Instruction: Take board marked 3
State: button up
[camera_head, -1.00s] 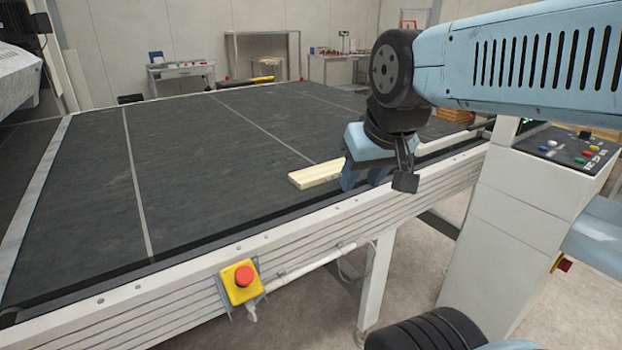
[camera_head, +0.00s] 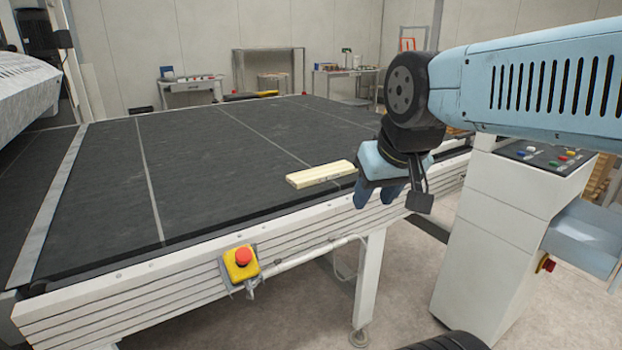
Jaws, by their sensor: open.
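A pale wooden board (camera_head: 318,175) lies flat on the dark conveyor bed (camera_head: 215,190), close to its front right edge. I cannot read a number on it; a small dark mark shows on its front side. My gripper (camera_head: 378,197) points down just right of the board, over the front rail of the bed. Its blue fingers are apart, with nothing seen between them. The board's right end is close to the fingers in the picture, and no grip on it shows.
A yellow box with a red emergency button (camera_head: 243,258) sticks out from the front rail. A grey control console (camera_head: 500,220) with coloured buttons stands at the right. The bed left of the board is clear. Work tables (camera_head: 193,88) stand at the back.

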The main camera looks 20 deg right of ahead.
aim_at(320, 174)
jog(key=z, duration=0.1)
jog(key=i, duration=0.95)
jog(key=u, duration=0.05)
